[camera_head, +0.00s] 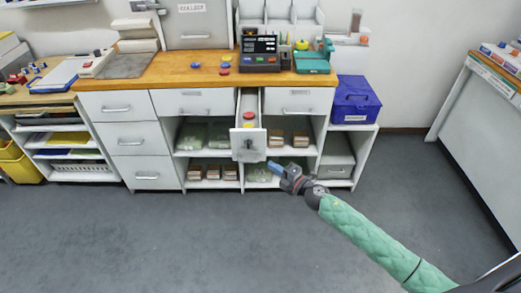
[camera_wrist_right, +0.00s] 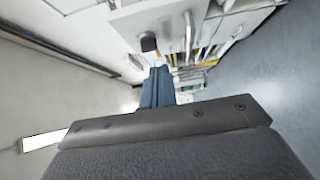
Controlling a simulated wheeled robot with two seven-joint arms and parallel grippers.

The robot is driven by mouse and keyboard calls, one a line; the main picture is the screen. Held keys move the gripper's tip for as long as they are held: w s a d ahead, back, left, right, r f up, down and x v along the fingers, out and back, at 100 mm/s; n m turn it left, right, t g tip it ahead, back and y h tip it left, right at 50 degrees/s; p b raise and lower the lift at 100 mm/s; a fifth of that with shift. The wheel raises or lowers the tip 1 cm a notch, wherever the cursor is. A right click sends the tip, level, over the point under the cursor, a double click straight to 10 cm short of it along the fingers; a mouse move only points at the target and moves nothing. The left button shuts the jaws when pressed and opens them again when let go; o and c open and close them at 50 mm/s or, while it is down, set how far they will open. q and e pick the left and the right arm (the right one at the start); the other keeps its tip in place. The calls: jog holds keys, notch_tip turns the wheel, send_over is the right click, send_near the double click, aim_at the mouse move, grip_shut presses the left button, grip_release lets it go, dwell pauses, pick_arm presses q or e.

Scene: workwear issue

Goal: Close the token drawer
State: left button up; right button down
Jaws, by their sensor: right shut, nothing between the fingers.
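The token drawer (camera_head: 247,145) is a narrow white drawer in the middle of the counter. It is pulled out toward me, and red and yellow tokens show inside it. Its front carries a small dark grip. My right gripper (camera_head: 272,166) is shut and empty, just right of and slightly below the drawer front. I cannot tell whether it touches the drawer. In the right wrist view its blue fingers (camera_wrist_right: 156,88) are together, pointing toward white furniture fronts. My left gripper is not in view.
The wooden counter (camera_head: 185,72) holds a card terminal (camera_head: 260,52), a teal device (camera_head: 312,63) and loose tokens (camera_head: 225,65). Open shelves with packets lie beneath. A blue crate (camera_head: 355,100) stands at the right. The grey floor in front is clear.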

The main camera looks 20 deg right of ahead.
aim_at(253, 145)
pick_arm(q)
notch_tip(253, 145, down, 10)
jog(key=p, duration=0.2)
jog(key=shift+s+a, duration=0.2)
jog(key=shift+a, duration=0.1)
pick_arm(e)
jog(key=shift+w+a, duration=0.35)
jog(key=shift+w, duration=1.35)
jog(key=shift+w+a, duration=0.4)
jog(key=shift+w, duration=1.25)
jog(key=shift+w+a, duration=0.35)
jog(key=shift+w, duration=1.35)
